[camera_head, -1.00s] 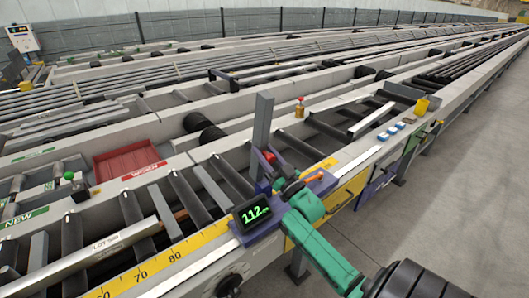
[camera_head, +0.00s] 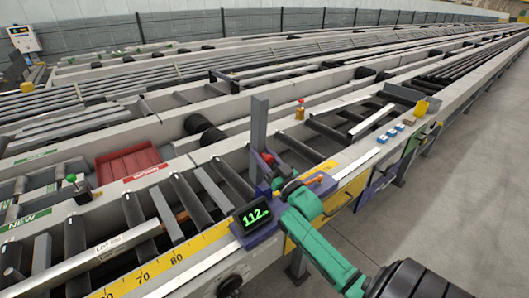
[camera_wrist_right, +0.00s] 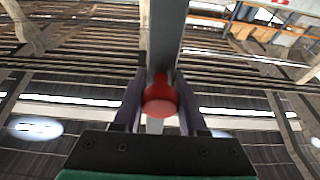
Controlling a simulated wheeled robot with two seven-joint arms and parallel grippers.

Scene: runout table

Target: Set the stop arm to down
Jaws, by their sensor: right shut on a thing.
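The stop arm (camera_head: 259,130) is a grey flat bar standing upright over the runout table, beside the black readout (camera_head: 254,215) showing 112 in green. A red knob (camera_head: 267,158) is at its lower part. My right gripper (camera_head: 268,171), at the end of a green and black arm, is at this knob. In the right wrist view the knob (camera_wrist_right: 160,97) sits between the dark fingers of the gripper, which are shut on it, with the grey bar (camera_wrist_right: 165,40) behind. The bar's lower end is partly hidden by the gripper. My left gripper is not in view.
A yellow scale (camera_head: 175,255) runs along the table's near edge. A long metal bar (camera_head: 90,255) lies across the rollers at left. A red tray (camera_head: 127,163) and a green-knobbed lever (camera_head: 72,180) stand further left. Open floor (camera_head: 440,210) lies at right.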

